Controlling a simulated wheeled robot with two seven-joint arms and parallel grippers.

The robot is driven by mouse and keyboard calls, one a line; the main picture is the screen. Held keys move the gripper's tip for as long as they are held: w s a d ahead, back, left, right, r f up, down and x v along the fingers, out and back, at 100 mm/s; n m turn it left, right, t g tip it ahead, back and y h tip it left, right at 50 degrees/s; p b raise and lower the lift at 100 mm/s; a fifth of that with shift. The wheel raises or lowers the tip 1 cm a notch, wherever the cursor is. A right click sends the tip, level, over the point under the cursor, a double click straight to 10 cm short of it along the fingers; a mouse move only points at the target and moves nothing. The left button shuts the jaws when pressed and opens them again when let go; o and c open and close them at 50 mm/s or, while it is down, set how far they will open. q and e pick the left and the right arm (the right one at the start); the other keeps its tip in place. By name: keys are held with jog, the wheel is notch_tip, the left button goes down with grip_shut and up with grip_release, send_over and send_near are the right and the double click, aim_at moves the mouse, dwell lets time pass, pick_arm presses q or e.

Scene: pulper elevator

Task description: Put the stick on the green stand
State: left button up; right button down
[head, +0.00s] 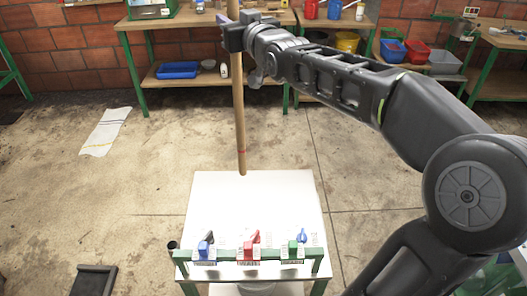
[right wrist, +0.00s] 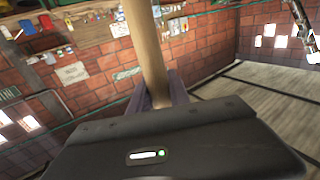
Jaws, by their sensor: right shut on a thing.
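A long wooden stick (head: 239,110) hangs nearly upright in the head view, with a thin red band near its lower end. My right gripper (head: 236,36) is shut around its upper part. The stick's top runs out of the picture. Its lower end shows just inside the far edge of a white tabletop (head: 255,200) and seems free; its height above the top is hard to judge. The stick (right wrist: 146,45) also stands between the fingers in the right wrist view. A green frame (head: 220,256) runs along the tabletop's front. My left gripper is not in view.
Blue (head: 205,246), red (head: 249,248) and green (head: 293,247) valve-like pieces with handles sit along the green frame. A green-legged workbench (head: 190,22) with a blue tray (head: 178,70) stands behind. A cloth (head: 105,130) lies on the floor at left.

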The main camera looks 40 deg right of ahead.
aim_at(238, 66)
dwell(0.3)
jog(key=shift+f, duration=0.1)
notch_tip(238, 66, down, 6)
jog(key=p, duration=0.1)
jog(key=shift+f, duration=0.1)
notch_tip(238, 66, down, 4)
jog(key=shift+r+p, duration=0.2)
jog(key=shift+p, duration=0.2)
jog(key=shift+a, duration=0.1)
